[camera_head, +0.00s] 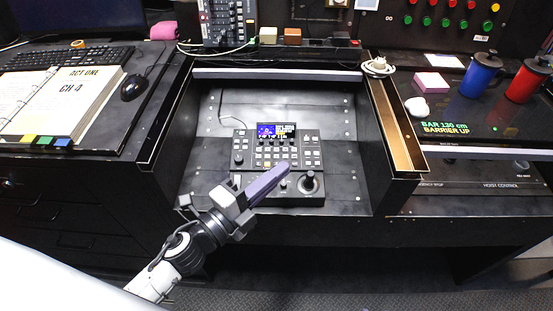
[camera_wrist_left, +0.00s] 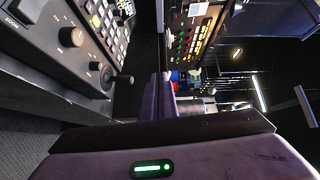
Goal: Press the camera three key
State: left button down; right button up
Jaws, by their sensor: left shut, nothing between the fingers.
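The camera control panel (camera_head: 278,160) is a dark box with a small lit screen (camera_head: 276,130), rows of pale keys and a joystick (camera_head: 308,184). It stands in the recessed well of the desk. The labels on its keys are too small to read in the head view, so I cannot tell which is camera three. My left gripper (camera_head: 284,170) is shut and empty, with its purple fingers over the panel's lower middle, hiding part of it. In the left wrist view, the panel (camera_wrist_left: 75,40) lies at upper left, beside the fingers (camera_wrist_left: 160,95). My right gripper is not in view.
The well has raised side walls, with a brass-coloured strip (camera_head: 396,125) on the right one. An open binder (camera_head: 62,100), a keyboard and a mouse (camera_head: 134,87) lie on the left desk.

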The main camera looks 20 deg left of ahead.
pick_arm(q)
jog(key=d+r+m+g+h+p, duration=0.1)
jog(key=d+r+m+g+h, duration=0.35)
jog(key=m, duration=0.95)
jog(key=m+g+y+p, duration=0.25)
jog(key=m+y, duration=0.45)
jog(key=m, duration=1)
send_over(276, 164)
jog(key=s, duration=0.3)
jog(key=shift+w+a+f+g, duration=0.15)
jog(key=shift+w+f+g, duration=0.05)
jog(key=shift+f+g, duration=0.2)
jog(key=f+b, duration=0.2)
jog(key=f, duration=0.1)
jog(key=f+b, duration=0.2)
jog(key=f, duration=0.1)
jog(key=w+f+b, duration=0.1)
jog(key=f+b, duration=0.1)
jog(key=shift+a+f+b, duration=0.15)
jog(key=shift+f+b, duration=0.25)
